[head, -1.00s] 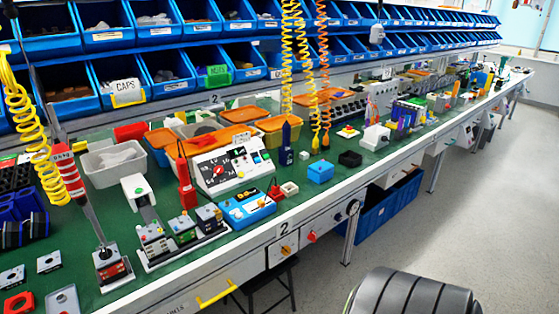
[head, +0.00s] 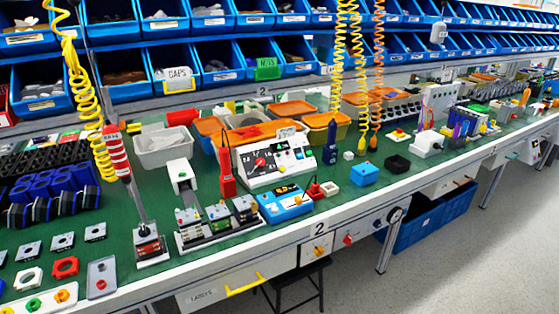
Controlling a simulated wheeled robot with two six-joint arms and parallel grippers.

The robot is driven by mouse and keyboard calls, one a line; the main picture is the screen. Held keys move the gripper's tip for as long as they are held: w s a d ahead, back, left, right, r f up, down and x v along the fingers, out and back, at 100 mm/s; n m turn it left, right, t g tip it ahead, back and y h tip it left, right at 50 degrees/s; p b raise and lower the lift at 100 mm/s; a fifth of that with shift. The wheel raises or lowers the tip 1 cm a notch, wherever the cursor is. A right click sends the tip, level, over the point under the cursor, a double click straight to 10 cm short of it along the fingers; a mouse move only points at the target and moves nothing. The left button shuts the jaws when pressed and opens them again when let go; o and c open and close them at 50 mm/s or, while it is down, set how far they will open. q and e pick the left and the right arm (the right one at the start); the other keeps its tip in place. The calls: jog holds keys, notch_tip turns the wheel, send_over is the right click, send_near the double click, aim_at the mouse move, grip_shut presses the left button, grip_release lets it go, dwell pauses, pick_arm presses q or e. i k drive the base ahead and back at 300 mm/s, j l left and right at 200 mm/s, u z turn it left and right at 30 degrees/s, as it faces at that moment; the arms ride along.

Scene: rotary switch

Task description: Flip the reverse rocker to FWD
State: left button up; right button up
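No rocker marked FWD can be made out; labels and small switches are too small to read. A white sloped control panel (head: 272,162) with a red knob and several coloured buttons stands on the green bench. In front of it is a blue box (head: 286,204) with a small display and buttons. The bench's front edge carries a panel with an orange rotary switch (head: 319,251) and a red knob (head: 348,239). Neither of my grippers is in view.
A red-handled tool (head: 226,160) stands just left of the control panel. A board with modules (head: 217,222) lies in front of it. Coiled yellow and orange hoses (head: 358,75) hang over the bench. A stool (head: 300,277) stands below the bench. Floor at right is clear.

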aim_at(298, 151)
jog(key=i+j+u, duration=0.15)
jog(key=i, duration=0.6)
jog(key=i+j+u, duration=0.15)
jog(key=i, duration=0.65)
